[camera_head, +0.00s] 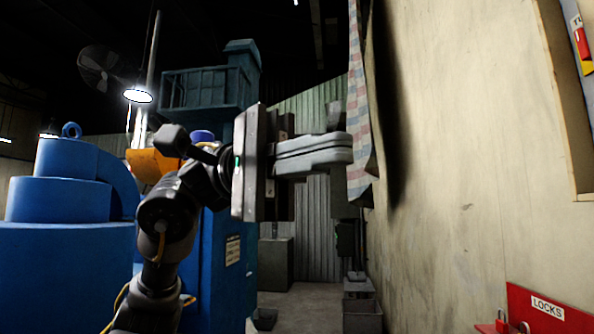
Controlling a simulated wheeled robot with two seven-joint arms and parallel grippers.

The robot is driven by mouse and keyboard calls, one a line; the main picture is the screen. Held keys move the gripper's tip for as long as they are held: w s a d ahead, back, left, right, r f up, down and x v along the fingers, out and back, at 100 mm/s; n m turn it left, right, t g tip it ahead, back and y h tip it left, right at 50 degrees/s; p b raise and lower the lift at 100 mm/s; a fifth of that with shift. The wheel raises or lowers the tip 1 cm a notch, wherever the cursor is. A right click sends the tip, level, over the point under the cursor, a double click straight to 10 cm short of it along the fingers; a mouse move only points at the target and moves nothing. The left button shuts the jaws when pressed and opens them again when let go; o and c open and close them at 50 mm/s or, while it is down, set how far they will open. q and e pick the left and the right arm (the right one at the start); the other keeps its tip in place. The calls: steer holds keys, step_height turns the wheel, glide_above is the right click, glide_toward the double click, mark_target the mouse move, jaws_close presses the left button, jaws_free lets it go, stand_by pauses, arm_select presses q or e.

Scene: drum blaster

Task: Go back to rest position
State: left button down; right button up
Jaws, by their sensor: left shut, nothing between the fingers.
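My left arm comes in from the lower left and reaches up to the middle of the view. My left gripper (318,154) points right, with its grey fingers shut together and nothing seen between them. Its fingertips are in front of or close to a hanging checked cloth (357,110) beside the wall; I cannot tell whether they touch. My right gripper is not in view.
A pale wall (470,130) fills the right side, with a red "LOCKS" board (548,310) at the lower right. A large blue machine (70,240) stands at the left. A grey bin (362,312) sits on the floor. A narrow strip of floor (305,305) is clear.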

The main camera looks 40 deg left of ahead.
arm_select(q)
steer(key=shift+w+a, duration=0.15)
steer(key=shift+a, duration=1.05)
